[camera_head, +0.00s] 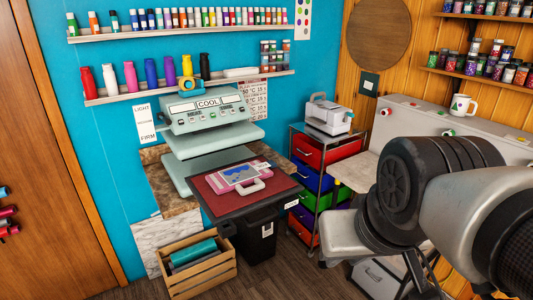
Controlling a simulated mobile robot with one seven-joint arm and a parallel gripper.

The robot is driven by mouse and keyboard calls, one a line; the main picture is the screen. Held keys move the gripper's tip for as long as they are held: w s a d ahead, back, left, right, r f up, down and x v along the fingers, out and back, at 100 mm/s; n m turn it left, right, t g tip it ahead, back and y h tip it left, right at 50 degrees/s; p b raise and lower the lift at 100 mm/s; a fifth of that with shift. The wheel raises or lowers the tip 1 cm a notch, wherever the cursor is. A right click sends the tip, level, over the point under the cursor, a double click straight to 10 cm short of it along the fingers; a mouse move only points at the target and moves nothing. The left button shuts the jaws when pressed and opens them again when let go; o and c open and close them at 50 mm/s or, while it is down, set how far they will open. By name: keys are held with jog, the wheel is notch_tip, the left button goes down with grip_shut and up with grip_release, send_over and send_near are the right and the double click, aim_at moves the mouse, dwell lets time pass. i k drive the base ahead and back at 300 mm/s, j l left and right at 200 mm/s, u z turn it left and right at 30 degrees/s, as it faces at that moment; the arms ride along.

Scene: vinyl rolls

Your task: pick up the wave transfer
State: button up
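The wave transfer (240,174) looks like a small pale sheet with a blue wave-like picture. It lies on top of a pink device with a pale handle (262,184), on the dark red mat (278,187) in front of the heat press. It is too small to tell whether it is loose or part of the device. My arm shows large at the right, well apart from the sheet. I cannot make out my gripper's fingers in this view.
The heat press (210,115) stands behind the mat, its plates apart. A wooden crate (197,275) with rolls is on the floor at front left. A drawer cart (313,180) stands right of the mat, carrying a white machine (329,115). Shelves of bottles line the wall.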

aim_at(242, 172)
jog(key=i+l+u, duration=0.1)
jog(key=i+u, duration=0.15)
jog(key=i, duration=0.25)
jog(key=i+l+u, duration=0.2)
jog(key=i, duration=0.35)
jog(key=i+l+u, duration=0.25)
jog(key=i, duration=0.25)
jog(key=i+l+u, duration=0.25)
jog(key=i+l, duration=0.1)
jog(key=i, duration=0.1)
